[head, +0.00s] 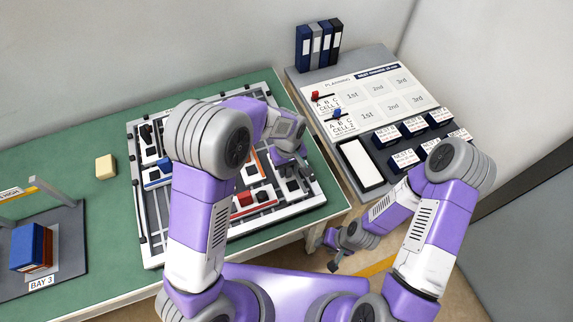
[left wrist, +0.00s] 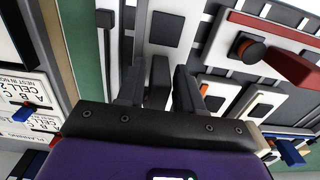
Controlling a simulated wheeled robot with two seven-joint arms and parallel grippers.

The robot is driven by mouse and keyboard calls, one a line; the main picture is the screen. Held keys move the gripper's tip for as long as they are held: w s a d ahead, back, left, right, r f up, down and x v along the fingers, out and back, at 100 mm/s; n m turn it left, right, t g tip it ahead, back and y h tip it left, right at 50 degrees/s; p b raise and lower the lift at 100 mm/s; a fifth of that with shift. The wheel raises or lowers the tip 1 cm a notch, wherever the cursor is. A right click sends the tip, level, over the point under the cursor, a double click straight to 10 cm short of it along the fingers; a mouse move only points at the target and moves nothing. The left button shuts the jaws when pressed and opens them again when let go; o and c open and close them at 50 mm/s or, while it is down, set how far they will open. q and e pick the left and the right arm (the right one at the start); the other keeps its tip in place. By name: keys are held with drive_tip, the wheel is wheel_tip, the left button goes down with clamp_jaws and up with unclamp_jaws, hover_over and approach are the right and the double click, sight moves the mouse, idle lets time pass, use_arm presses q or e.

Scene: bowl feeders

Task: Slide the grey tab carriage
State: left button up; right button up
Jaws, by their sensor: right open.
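The grey tab (left wrist: 158,85) shows in the left wrist view as a dark upright block on a white plate, between the two fingers of my left gripper (left wrist: 159,88). The fingers are close on both sides of it; whether they touch it I cannot tell. A dark square pad (left wrist: 167,30) lies on the same plate beyond the tab. In the head view my left gripper (head: 300,158) is low over the right side of the panel (head: 150,252), and hides the tab there. My right gripper (head: 336,262) is open and empty, in front of the table edge.
A red block (head: 243,199) and a blue part (head: 158,176) are on other plates of the panel. A planning board (head: 345,95) with labelled nest boxes stands at the right. A yellow block (head: 105,167) and the Bay 3 stand (head: 68,215) are at the left.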

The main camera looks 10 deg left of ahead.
use_arm(q)
drive_tip(key=shift+o, duration=0.6)
drive_tip(key=shift+w+r, duration=0.1)
wheel_tip(320, 180, up, 8)
drive_tip(key=shift+f+p, duration=0.25)
drive_tip(key=shift+p, duration=0.4)
